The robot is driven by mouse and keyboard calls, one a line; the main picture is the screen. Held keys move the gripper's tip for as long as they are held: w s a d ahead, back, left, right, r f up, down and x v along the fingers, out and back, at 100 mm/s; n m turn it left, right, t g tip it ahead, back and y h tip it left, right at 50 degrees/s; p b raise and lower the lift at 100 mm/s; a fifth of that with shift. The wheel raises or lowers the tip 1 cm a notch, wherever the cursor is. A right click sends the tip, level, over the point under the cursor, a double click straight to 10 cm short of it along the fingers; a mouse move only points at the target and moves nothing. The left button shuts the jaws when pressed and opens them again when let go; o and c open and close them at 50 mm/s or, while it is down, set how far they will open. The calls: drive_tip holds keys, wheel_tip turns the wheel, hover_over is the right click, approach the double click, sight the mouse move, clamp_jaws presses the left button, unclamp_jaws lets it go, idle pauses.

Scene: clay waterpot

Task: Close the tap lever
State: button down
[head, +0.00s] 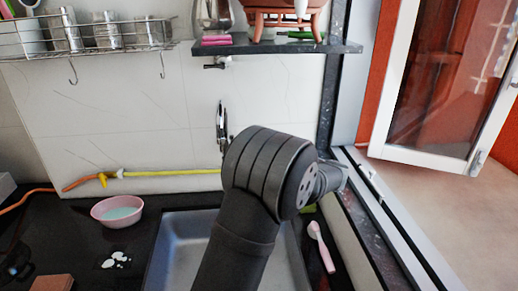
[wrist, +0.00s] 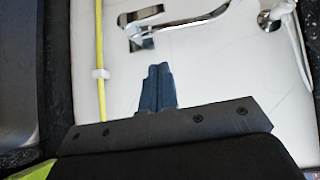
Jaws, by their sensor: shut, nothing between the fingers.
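A chrome tap (head: 221,121) is on the white wall above the sink, partly hidden by my arm in the head view. In the wrist view the chrome tap (wrist: 178,14) shows at the top, with a long thin arm and a dark square part at its left end. I cannot tell surely which part is the lever. My gripper (wrist: 158,70) is shut and empty, its fingertips just below the tap in the picture. No contact with the tap shows. In the head view my gripper is hidden behind my arm.
A smaller wall fitting (head: 217,62) sits under the dark shelf (head: 270,46). A yellow hose (head: 170,172) runs along the wall. A pink bowl (head: 117,211) and a pink brush (head: 321,247) flank the sink (head: 179,252). An open window (head: 440,155) is at the right.

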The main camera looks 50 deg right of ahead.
drive_tip(key=c, duration=1.6)
unclamp_jaws()
drive_tip(key=shift+s, duration=0.5)
drive_tip(key=o, duration=1.3)
drive_tip(key=shift+w, duration=0.1)
